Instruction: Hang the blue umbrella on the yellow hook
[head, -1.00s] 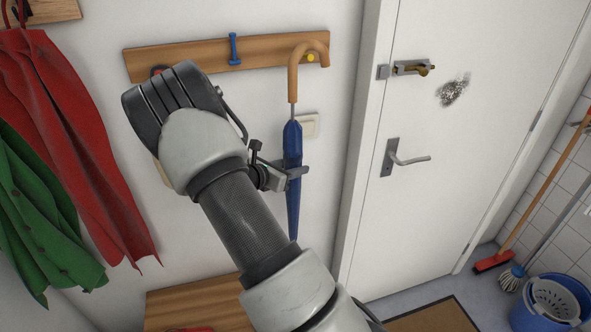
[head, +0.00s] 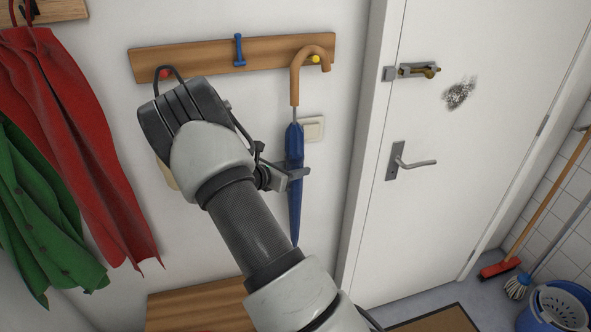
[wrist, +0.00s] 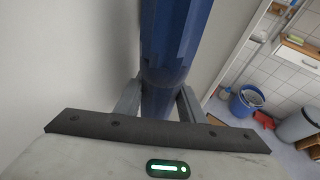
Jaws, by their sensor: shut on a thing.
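The blue umbrella (head: 294,180) hangs upright, folded, with its wooden crook handle (head: 296,85) at the top. My gripper (head: 295,174) is shut on its blue canopy. In the wrist view, my fingers (wrist: 160,104) stand on both sides of the canopy (wrist: 172,40). The yellow hook (head: 315,59) is at the right end of the wooden rail (head: 190,57). The crook arches over the hook in the head view, with its open end to the right. I cannot tell whether it rests on the hook.
A blue peg (head: 239,50) and a red peg (head: 165,73) are on the same rail. A light switch (head: 313,128) is behind the umbrella. A white door (head: 450,150) is at right, red (head: 90,130) and green (head: 40,210) garments at left, a wooden bench (head: 195,305) below.

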